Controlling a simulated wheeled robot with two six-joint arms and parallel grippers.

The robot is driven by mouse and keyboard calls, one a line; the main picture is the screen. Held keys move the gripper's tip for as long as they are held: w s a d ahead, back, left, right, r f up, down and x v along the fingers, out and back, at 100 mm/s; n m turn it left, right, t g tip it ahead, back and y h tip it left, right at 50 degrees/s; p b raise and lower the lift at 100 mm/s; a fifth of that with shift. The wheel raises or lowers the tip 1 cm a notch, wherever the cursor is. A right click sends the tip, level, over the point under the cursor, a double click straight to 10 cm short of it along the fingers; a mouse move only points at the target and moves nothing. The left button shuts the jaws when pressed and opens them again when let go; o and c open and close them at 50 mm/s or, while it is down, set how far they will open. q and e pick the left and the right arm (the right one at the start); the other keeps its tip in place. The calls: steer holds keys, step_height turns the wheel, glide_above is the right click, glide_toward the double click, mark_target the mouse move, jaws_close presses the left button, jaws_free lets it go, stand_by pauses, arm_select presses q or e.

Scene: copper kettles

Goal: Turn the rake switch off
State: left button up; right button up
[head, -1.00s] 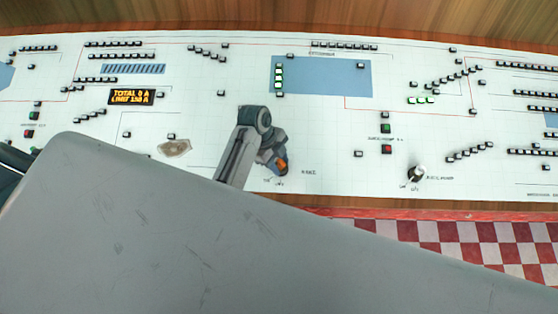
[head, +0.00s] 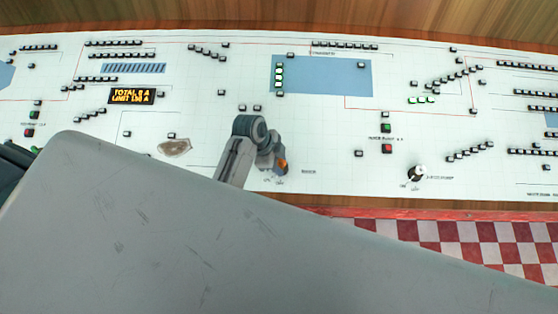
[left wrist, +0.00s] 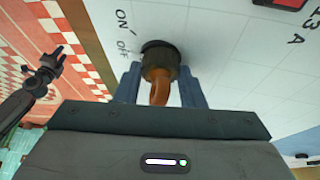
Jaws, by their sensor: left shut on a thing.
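The rake switch (head: 282,167) is a small rotary knob with an orange lever, low on the white control panel (head: 225,185). In the left wrist view it shows as a dark round base with an orange-brown lever (left wrist: 159,88). The words ON and OFF are printed beside it. My left gripper (head: 276,165) is at the switch and shut on its lever. In the left wrist view its two blue fingers (left wrist: 160,80) stand on both sides of the lever. A dark arm end at the left of that view (left wrist: 45,75) may be my right gripper; its jaws are unclear.
A second rotary switch (head: 416,172) stands to the right on the panel. A red button (head: 387,148) and a green button (head: 386,128) sit between. An orange-lettered display (head: 132,96) is at upper left. A checkered floor (head: 460,235) lies below the panel edge.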

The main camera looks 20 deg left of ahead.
arm_select(q)
steer(key=shift+s+n+t+y, duration=0.1)
steer(key=shift+n+t+y, duration=0.4)
steer(key=shift+n, duration=1.2)
steer(key=shift+n+t, duration=0.4)
steer(key=shift+n, duration=0.1)
steer(key=o, duration=1)
steer(key=shift+r, duration=0.1)
steer(key=b+v, duration=0.2)
steer(key=v, duration=0.8)
steer(key=shift+a+r+b, duration=0.15)
steer(key=shift+r+b, duration=0.1)
steer(key=shift+b, duration=0.15)
steer(key=shift+s, duration=0.1)
